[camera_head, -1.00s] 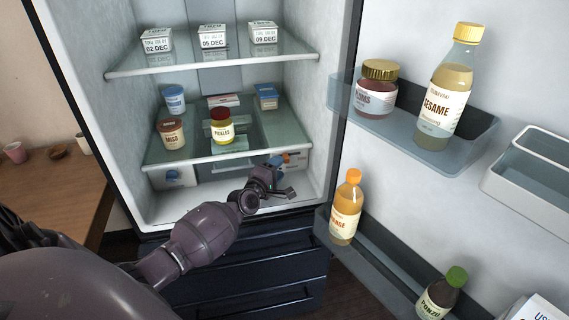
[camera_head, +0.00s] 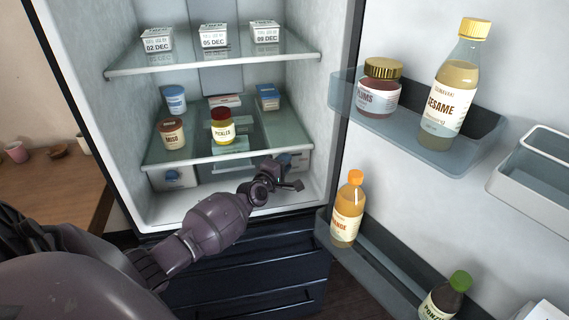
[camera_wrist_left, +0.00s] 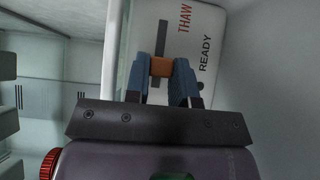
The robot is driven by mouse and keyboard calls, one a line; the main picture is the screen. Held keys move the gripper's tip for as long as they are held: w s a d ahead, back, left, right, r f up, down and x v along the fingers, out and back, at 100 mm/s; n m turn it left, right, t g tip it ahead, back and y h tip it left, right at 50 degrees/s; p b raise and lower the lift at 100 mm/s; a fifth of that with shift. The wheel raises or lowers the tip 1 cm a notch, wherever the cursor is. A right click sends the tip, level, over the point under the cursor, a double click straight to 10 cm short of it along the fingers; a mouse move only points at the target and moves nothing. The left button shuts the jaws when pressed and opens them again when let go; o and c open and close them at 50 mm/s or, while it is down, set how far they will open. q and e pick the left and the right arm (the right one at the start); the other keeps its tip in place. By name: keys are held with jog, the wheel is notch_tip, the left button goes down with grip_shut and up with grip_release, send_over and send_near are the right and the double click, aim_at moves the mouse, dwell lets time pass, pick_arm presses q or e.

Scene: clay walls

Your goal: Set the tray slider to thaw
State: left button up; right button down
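The tray front (camera_wrist_left: 208,45) is a white panel with red "THAW" and black "READY" lettering, turned sideways in the left wrist view. Its orange slider knob (camera_wrist_left: 162,67) sits by a dark slot (camera_wrist_left: 161,38) that runs up the picture from it. The blue fingertips of my left gripper (camera_wrist_left: 161,76) are on both sides of the knob and appear to touch it. In the head view, my left gripper (camera_head: 277,168) is low in the fridge, before the right-hand tray (camera_head: 301,160), hiding most of it and the knob. My right gripper is not in view.
A glass shelf (camera_head: 205,158) with jars and tubs is just above the gripper. A drawer with a blue dial (camera_head: 173,178) is at left. The open door (camera_head: 440,195) at right holds bottles in its bins. Dark drawers (camera_head: 250,262) lie below.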

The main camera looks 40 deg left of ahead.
pick_arm(q)
grip_shut()
jog(key=shift+w+d, duration=1.1)
jog(key=shift+w, duration=0.15)
jog(key=o, duration=0.8)
grip_release()
jog(key=shift+w+d, duration=0.1)
